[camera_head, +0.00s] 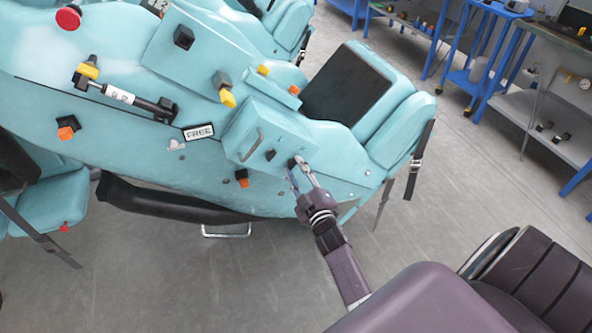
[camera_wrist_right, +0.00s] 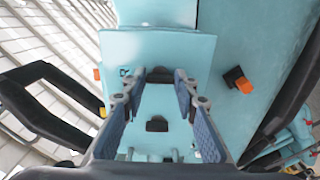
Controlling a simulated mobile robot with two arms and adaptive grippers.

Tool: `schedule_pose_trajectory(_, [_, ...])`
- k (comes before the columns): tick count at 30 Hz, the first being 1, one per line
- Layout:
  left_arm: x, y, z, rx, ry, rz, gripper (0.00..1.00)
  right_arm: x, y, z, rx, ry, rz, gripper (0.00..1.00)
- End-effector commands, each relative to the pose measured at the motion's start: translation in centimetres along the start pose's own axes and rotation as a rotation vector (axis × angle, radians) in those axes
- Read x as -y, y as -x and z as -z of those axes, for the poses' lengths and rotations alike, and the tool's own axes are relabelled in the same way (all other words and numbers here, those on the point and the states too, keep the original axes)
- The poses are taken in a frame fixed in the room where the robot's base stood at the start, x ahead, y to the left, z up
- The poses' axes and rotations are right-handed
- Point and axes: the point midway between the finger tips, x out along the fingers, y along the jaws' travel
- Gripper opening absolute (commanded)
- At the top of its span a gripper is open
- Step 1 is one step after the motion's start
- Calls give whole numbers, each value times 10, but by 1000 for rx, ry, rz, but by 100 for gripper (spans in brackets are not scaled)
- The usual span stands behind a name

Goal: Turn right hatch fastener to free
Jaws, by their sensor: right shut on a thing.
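The turquoise hatch (camera_head: 245,128) is a box-like cover on the side of the coaster car, with a thin curved handle (camera_head: 254,146). The left fastener (camera_head: 270,155), a small dark knob, is bare; it seems to be the dark knob in the wrist view (camera_wrist_right: 157,124). My right gripper (camera_head: 294,172) reaches the hatch's right end from below. Its blue-padded fingers (camera_wrist_right: 160,78) are shut on the right hatch fastener (camera_wrist_right: 160,74), a dark knob mostly hidden by the fingertips. Its exact turn angle cannot be told. My left gripper is not in view.
A FREE label (camera_head: 198,132) is left of the hatch. An orange-and-black block (camera_head: 242,178) sits below it. A black-padded seat (camera_head: 347,82) is at the right. Blue workbenches (camera_head: 480,60) stand behind. Grey floor (camera_head: 470,170) is clear to the right.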

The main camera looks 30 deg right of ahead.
Motion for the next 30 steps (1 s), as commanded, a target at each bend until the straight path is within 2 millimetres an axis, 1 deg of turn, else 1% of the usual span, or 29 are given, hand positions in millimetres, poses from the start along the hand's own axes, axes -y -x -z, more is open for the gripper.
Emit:
schedule_pose_trajectory(5, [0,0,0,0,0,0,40,1,0,0,1,-1,1,3])
schedule_pose_trajectory(6, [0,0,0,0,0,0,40,1,0,0,1,-1,1,29])
schedule_pose_trajectory(10, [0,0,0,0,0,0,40,1,0,0,1,-1,1,44])
schedule_pose_trajectory(11, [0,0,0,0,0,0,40,1,0,0,1,-1,1,45])
schedule_pose_trajectory(18, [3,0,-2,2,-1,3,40,0,0,0,0,-1,1,45])
schedule_pose_trajectory(22, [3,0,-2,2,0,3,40,1,8,-1,1,-2,2,45])
schedule_pose_trajectory(26, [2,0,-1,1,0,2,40,1,27,-1,2,-2,2,45])
schedule_pose_trajectory(30, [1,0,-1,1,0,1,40,2,57,-1,3,-1,3,45])
